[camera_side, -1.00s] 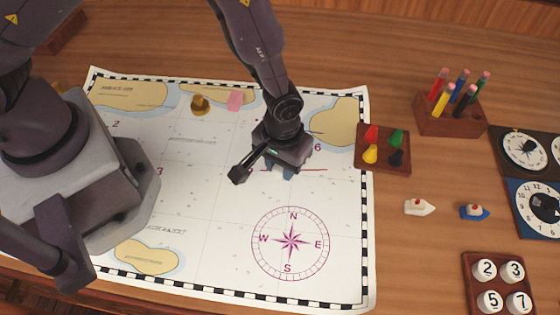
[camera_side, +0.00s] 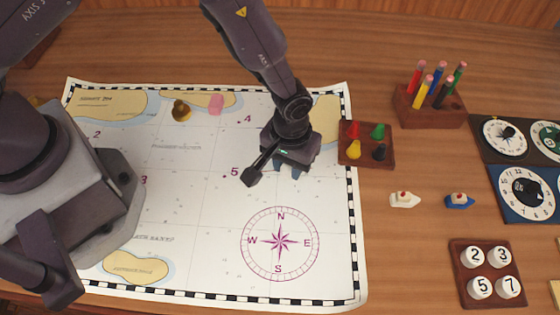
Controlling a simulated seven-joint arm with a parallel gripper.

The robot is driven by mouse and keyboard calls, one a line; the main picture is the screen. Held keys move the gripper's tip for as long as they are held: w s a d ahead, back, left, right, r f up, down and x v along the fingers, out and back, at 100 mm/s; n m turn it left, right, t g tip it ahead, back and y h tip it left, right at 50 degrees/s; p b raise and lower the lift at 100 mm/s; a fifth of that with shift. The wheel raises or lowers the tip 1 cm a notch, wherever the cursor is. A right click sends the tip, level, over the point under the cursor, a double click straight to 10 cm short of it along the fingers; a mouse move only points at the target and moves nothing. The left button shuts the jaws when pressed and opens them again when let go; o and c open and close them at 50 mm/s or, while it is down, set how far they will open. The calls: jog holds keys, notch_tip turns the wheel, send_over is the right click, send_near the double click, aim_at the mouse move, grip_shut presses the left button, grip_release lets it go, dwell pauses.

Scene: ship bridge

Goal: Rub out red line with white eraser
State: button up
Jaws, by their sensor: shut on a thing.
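My gripper (camera_side: 291,172) points down at the chart (camera_side: 190,210), left of the counter tray. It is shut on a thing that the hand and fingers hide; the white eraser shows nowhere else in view. I cannot tell whether the held thing touches the paper. No red line shows on the chart now. The hand covers part of the area where it was, so I cannot tell whether any of it is left under there.
A pink block (camera_side: 216,104) and a brass piece (camera_side: 181,111) sit on the chart's upper part. Right of my gripper are a tray of coloured counters (camera_side: 349,161), a pencil block (camera_side: 425,114), and white (camera_side: 404,200) and blue (camera_side: 459,201) toy boats. The chart's lower middle is clear.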

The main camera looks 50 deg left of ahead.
aim_at(312, 170)
jog(key=shift+w, duration=0.1)
jog(key=shift+w+d, duration=0.6)
jog(key=shift+w, duration=0.15)
jog(key=shift+w+d, duration=0.75)
jog(key=shift+w, duration=0.2)
jog(key=shift+s+a, duration=0.7)
jog(key=shift+s, duration=0.25)
jog(key=shift+s+a, duration=0.7)
jog(key=shift+s, duration=0.2)
